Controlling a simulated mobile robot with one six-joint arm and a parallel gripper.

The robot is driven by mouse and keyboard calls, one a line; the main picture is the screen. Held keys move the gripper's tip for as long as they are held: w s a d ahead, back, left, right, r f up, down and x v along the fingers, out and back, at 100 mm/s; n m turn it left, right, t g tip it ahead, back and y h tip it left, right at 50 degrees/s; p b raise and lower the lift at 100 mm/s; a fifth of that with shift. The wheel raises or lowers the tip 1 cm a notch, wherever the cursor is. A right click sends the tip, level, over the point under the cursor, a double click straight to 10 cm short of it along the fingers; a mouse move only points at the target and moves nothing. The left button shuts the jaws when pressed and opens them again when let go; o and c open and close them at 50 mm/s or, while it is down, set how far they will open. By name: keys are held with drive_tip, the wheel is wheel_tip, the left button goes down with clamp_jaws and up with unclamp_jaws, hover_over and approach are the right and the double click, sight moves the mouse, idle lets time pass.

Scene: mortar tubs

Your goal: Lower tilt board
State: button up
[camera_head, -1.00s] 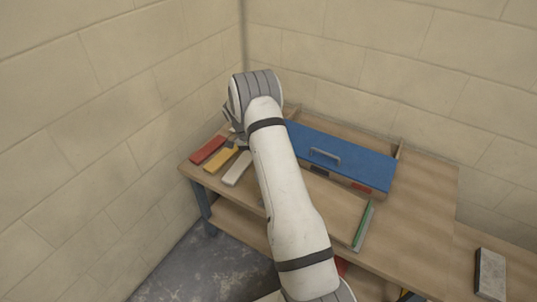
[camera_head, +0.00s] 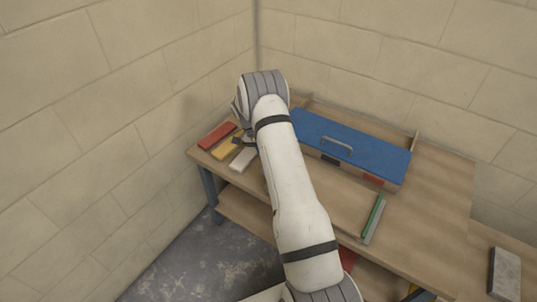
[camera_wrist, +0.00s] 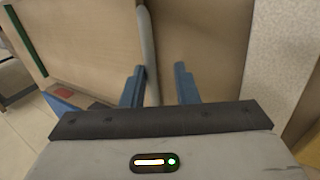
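A light wooden board (camera_head: 340,200) lies on the bench in front of a blue panel; I cannot tell its tilt. A green strip (camera_head: 374,212) runs along its right end. In the wrist view a wooden panel (camera_wrist: 95,40) with a green strip (camera_wrist: 25,38) at the left ends in a rounded grey edge (camera_wrist: 147,45). My gripper (camera_wrist: 158,84) has its two blue fingers apart. The grey edge runs down between them, nearer the left finger; contact cannot be told. In the head view my arm hides most of the gripper, over the bench's left end.
The blue panel (camera_head: 375,155) with a grey handle stands at the back of the bench. Red (camera_head: 216,134), yellow (camera_head: 226,148) and white (camera_head: 243,159) blocks lie at the left end. A grey slab (camera_head: 505,272) lies far right. Block walls close in behind and left.

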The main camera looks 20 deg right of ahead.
drive_tip(key=shift+o, duration=1)
drive_tip(key=shift+r, duration=0.1)
drive_tip(key=v, duration=0.7)
drive_tip(key=shift+w+r, duration=0.2)
drive_tip(key=shift+r, duration=0.1)
